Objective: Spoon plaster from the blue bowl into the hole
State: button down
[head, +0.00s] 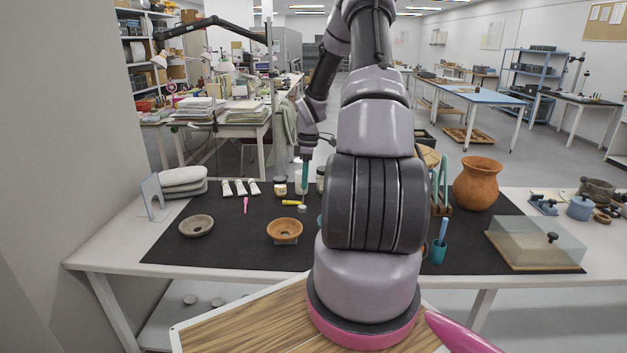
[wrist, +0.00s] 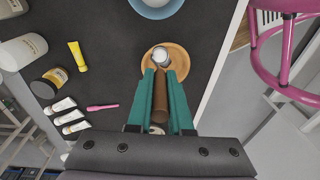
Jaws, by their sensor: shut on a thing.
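My gripper (wrist: 163,72) has teal fingers shut on the brown handle of a spoon (wrist: 160,97). The spoon's head (wrist: 161,54) looks grey with something white in it, and lies over a terracotta bowl (wrist: 180,57) in the wrist view. In the head view my gripper (head: 305,174) points down, with the spoon's head (head: 302,208) above and behind the right side of the terracotta bowl (head: 284,231). The blue bowl (wrist: 157,10) is cut off at the top of the wrist view; my arm hides most of it in the head view.
A grey bowl (head: 196,226) stands left on the black mat (head: 230,252). A yellow tube (wrist: 77,56), a pink tool (wrist: 102,107), several white tubes and jars (wrist: 48,82) lie behind. A terracotta jar (head: 478,184) and a clear-covered box (head: 536,243) stand right.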

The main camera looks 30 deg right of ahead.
jog(key=w+a, duration=0.3)
jog(key=a, duration=0.3)
jog(key=s+f+t, duration=0.7)
jog(key=t, duration=0.1)
jog(key=shift+s+a+f+h, duration=0.3)
jog(key=shift+a, duration=0.1)
jog(key=shift+s+a+f+n+t, duration=0.15)
jog(key=shift+s+f+t, duration=0.4)
jog(key=shift+t, duration=0.45)
jog(key=shift+s+d+f+n+t, duration=0.1)
jog(key=shift+s+f+t, duration=0.45)
jog(key=shift+t, duration=0.45)
jog(key=shift+s+a+f+n+t, duration=0.15)
jog(key=shift+s+f+t, duration=0.4)
jog(key=shift+t, duration=0.45)
jog(key=shift+d, duration=0.1)
jog(key=shift+w, duration=0.1)
